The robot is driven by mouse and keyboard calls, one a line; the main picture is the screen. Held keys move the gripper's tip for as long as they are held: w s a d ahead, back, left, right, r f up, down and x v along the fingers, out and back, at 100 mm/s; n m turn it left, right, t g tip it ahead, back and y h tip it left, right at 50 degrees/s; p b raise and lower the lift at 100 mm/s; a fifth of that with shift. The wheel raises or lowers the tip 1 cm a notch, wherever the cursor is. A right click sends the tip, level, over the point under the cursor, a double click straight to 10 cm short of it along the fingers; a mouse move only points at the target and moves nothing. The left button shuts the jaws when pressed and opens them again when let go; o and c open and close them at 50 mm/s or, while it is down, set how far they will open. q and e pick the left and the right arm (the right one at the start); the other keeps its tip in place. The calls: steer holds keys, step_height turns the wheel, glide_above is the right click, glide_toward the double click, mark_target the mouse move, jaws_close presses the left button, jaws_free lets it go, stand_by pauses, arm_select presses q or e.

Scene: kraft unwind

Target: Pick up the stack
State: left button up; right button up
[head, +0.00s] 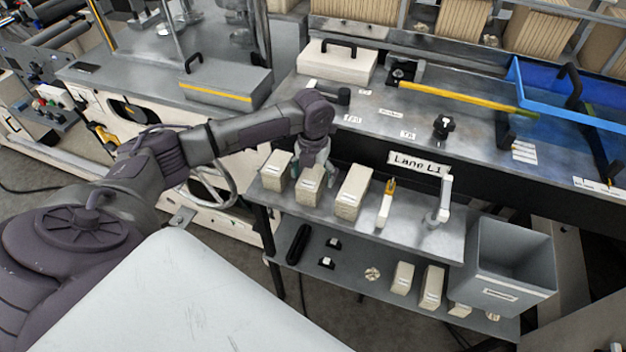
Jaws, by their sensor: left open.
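Three cream paper stacks stand in a row on the upper metal shelf: a left one (276,170), a middle one (309,184) and a right one (352,192). Each has a pale label on its front. My left gripper (318,170) points down at the middle stack, with its fingers open around or just above its back end. I cannot tell whether the fingers touch the stack. Which stack the task means is not clear from the picture. My right gripper is out of view.
A yellow-tipped tool (386,203) and a white-handled tool (441,205) lie right of the stacks. A grey bin (511,262) hangs at the shelf's right end. More small stacks (431,287) stand on the lower shelf. A "Lane L1" sign (418,164) is behind.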

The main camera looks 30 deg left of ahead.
arm_select(q)
steer(key=c, duration=1.2)
steer(key=shift+c, duration=0.7)
steer(key=shift+r, duration=0.15)
